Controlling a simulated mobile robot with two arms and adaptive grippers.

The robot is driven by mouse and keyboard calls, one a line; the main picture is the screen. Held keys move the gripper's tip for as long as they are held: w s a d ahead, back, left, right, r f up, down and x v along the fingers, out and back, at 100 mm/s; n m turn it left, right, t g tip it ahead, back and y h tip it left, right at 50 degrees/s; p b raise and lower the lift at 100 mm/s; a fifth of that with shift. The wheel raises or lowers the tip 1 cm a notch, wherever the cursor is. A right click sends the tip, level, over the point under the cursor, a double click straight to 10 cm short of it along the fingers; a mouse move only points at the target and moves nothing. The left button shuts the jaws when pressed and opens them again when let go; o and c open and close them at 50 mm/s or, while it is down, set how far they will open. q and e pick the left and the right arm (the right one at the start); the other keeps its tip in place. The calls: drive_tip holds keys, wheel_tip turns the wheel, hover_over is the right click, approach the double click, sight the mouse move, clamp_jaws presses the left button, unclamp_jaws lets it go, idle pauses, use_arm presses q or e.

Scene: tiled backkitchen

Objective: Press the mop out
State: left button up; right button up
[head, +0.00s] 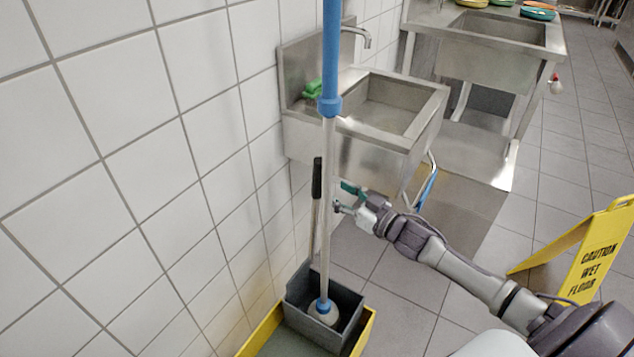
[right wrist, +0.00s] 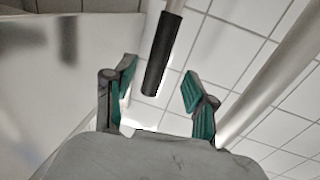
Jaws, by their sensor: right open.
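The mop stands upright, with a blue upper handle (head: 331,50) and a pale lower pole (head: 327,200). Its whitish head (head: 323,311) sits in the grey wringer (head: 347,295) on the yellow bucket (head: 262,333). The wringer lever rises beside the pole, ending in a black grip (head: 316,180). My right gripper (head: 343,198) is open and empty, just right of the pole in the head view. In the right wrist view, the black grip (right wrist: 163,55) shows between the open fingers (right wrist: 158,80), apart from both; the pole (right wrist: 270,80) runs to their right. My left gripper is out of view.
A tiled wall (head: 130,180) stands close on the left. A steel hand sink (head: 350,145) with a tap is behind the bucket, and a larger sink table (head: 500,60) farther back. A yellow wet-floor sign (head: 595,255) stands at right. Grey floor between is clear.

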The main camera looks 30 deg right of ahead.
sight(318, 180)
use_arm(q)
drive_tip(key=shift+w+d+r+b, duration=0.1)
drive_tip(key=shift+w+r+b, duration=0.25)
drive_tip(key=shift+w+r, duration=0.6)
use_arm(e)
drive_tip(key=x, duration=0.7)
drive_tip(key=shift+w, duration=0.25)
drive_tip(key=shift+c, duration=0.4)
clamp_jaws()
